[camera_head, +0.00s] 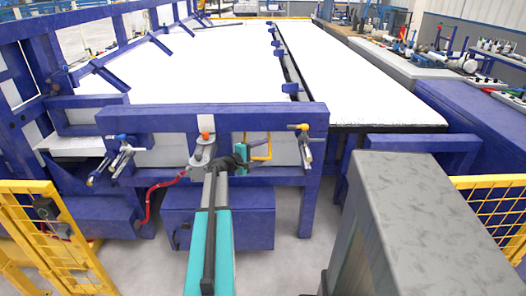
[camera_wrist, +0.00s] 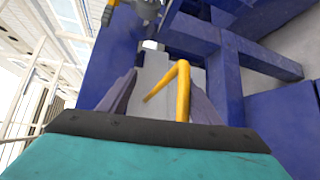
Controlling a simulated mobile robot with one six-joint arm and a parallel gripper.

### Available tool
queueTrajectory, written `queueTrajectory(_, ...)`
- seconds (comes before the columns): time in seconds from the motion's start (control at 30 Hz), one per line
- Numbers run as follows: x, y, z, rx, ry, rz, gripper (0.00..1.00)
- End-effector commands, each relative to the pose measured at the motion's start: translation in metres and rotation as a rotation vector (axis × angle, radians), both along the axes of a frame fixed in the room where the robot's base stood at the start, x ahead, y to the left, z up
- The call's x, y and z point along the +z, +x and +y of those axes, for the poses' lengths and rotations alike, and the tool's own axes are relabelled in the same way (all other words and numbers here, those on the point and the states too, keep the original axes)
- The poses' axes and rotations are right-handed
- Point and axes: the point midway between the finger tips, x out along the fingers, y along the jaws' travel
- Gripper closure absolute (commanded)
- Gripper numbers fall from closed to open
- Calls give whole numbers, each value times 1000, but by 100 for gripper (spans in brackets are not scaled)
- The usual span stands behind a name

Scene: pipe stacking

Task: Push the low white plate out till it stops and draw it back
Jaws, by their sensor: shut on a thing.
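A yellow bent handle (camera_head: 262,152) stands in front of the low white plate (camera_head: 286,149), which shows through the opening of the blue frame. My gripper (camera_head: 245,155) is at the handle, partly hidden behind my own wrist. In the wrist view the handle (camera_wrist: 183,92) rises between the two grey fingers of my gripper (camera_wrist: 155,90), and my gripper is shut on it. A pale face of the plate (camera_wrist: 152,72) shows behind the handle. The exact contact of fingers and handle is hard to see.
A blue frame (camera_head: 115,123) surrounds the plate opening, with metal clamps at the left (camera_head: 122,156) and right (camera_head: 304,146). A large white table (camera_head: 210,70) lies behind. A grey box (camera_head: 420,220) stands near at right. Yellow fences (camera_head: 50,235) flank the floor at both sides.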

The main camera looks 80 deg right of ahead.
Motion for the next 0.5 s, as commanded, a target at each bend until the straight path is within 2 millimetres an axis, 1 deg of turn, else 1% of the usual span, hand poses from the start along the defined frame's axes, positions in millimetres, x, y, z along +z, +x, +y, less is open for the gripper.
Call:
queueTrajectory(0.03, 12, 2, 6, 4, -12, 9, 59)
queueTrajectory(0.13, 12, 1, 15, 5, -12, 8, 58)
queueTrajectory(0.5, 16, -2, 49, 1, -12, 9, 65)
